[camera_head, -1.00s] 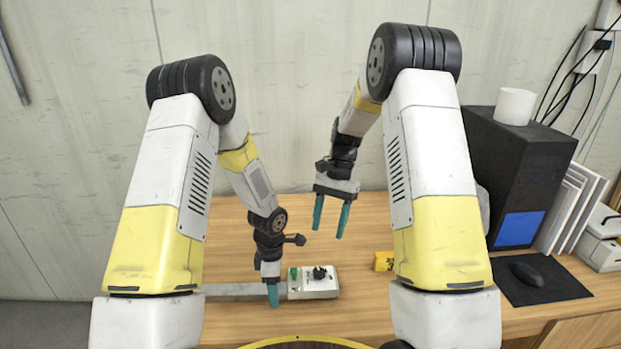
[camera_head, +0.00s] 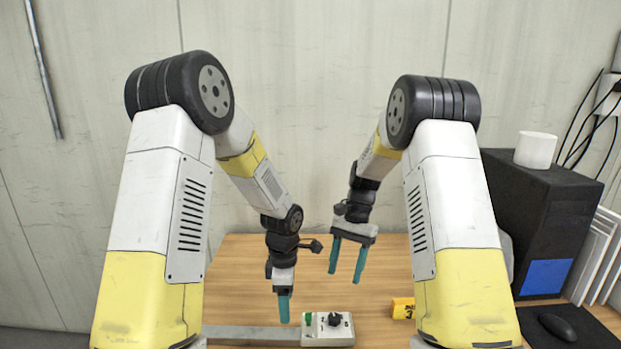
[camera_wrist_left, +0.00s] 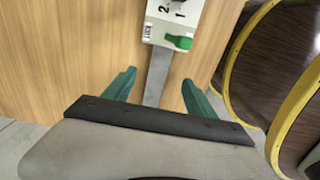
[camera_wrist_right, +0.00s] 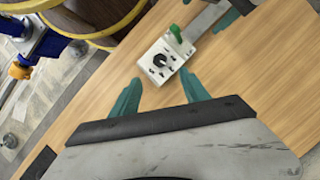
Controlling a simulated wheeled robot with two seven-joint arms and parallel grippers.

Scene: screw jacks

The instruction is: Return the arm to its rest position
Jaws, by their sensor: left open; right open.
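My left gripper (camera_head: 284,308) points down in the head view, just left of a white control box, and above a grey metal bar. In the left wrist view its two teal fingers (camera_wrist_left: 157,92) are apart with nothing held between them. My right gripper (camera_head: 346,262) hangs higher, above the table behind the box. In the right wrist view its teal fingers (camera_wrist_right: 160,95) are spread and empty. The control box (camera_head: 340,328) has a green switch and a black knob. It also shows in the right wrist view (camera_wrist_right: 152,72), beyond the fingers.
The grey bar (camera_head: 245,334) runs left from the box along the wooden table (camera_head: 240,260). A yellow block (camera_head: 403,308) lies to the right. A black computer case (camera_head: 535,205) with a white roll (camera_head: 535,149) on top and a mouse (camera_head: 557,327) stand at the right.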

